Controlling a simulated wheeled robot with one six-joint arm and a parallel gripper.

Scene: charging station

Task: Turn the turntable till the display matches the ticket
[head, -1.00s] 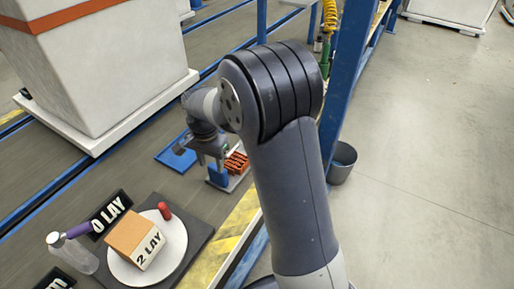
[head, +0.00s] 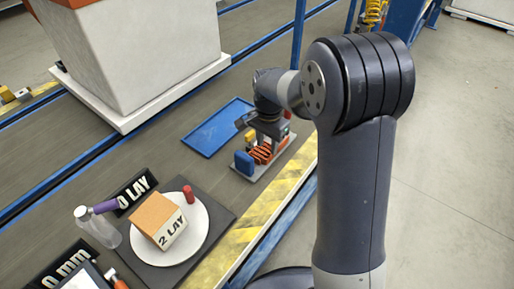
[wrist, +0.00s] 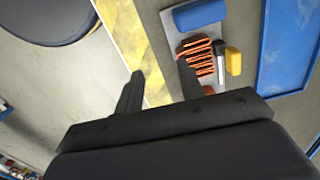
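The turntable is a white disc (head: 200,244) on a dark square base (head: 222,221). On the disc stand an orange-topped box (head: 158,216) with a white face reading "2 LAY" and a small red peg (head: 188,194) near the far right rim. A black sign (head: 132,193) reading "0 LAY" stands behind the disc, and another black sign (head: 62,262) reads "0 mm". I cannot tell which is the ticket. My gripper is over the rack area, away from the turntable; in the wrist view its two fingers (wrist: 160,70) are apart with nothing between them.
A grey plate with orange coils (head: 262,153), a blue block (head: 244,163) and a yellow block lies below my gripper. A blue tray (head: 215,128) is beside it. A clear bottle with a purple top (head: 96,228) stands left of the disc. Yellow-striped edging (head: 262,211) borders the bench.

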